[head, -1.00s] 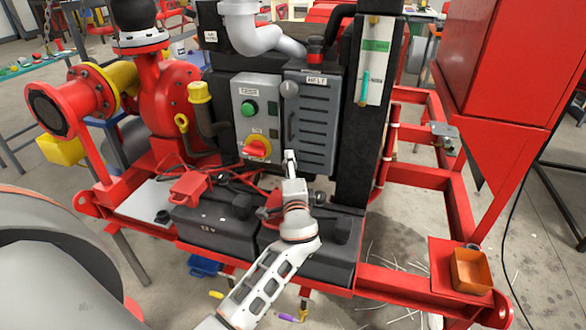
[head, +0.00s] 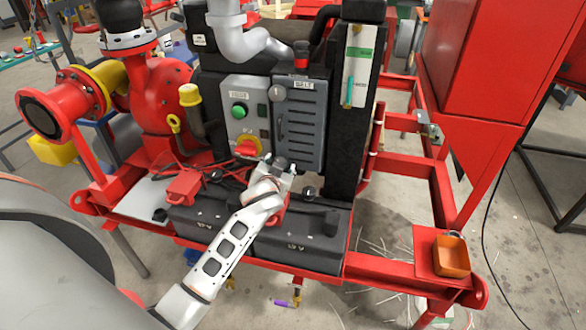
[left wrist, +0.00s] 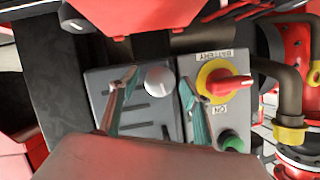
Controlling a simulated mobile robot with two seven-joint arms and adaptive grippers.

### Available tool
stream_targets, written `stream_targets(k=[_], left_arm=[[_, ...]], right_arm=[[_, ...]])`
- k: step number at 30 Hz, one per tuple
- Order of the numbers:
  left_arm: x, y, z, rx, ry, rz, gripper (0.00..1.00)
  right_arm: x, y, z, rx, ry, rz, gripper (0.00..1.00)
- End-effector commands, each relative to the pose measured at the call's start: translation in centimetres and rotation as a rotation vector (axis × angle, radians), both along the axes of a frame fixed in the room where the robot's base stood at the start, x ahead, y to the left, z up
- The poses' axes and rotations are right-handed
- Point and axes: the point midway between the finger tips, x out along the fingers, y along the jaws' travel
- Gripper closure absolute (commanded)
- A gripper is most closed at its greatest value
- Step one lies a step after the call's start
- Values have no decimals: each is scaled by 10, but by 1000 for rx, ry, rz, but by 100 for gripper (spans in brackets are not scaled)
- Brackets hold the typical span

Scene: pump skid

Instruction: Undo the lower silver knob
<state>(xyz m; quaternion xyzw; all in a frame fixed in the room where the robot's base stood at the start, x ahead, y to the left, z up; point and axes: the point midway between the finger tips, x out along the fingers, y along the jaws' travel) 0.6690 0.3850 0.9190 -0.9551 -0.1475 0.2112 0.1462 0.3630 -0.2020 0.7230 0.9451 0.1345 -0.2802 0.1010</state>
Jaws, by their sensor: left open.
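The lower silver knob (head: 281,162) is at the bottom of the grey louvred door (head: 302,125), partly hidden by my gripper in the head view. In the left wrist view the round silver knob (left wrist: 159,80) shows between the two fingers, with gaps on both sides. My left gripper (head: 277,168) is open in front of the door's lower edge, and its fingers (left wrist: 157,84) hold nothing. The upper silver knob (head: 277,92) is at the door's top left corner. My right gripper is not in view.
Left of the door is a control box (head: 240,115) with a green button and a red battery switch (left wrist: 228,85), close to one finger in the wrist view. Black battery boxes (head: 300,245) lie below. An orange tray (head: 452,262) is at the right.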

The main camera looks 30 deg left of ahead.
Motion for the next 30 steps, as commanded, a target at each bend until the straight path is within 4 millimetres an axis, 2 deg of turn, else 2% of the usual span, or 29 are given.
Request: stream_targets(k=[23, 30], left_arm=[[-2, 8, -3, -1121, -268, 1, 52], [-47, 8, 10, -1115, -266, 0, 52]], right_arm=[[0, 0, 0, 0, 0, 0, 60], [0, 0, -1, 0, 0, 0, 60]])
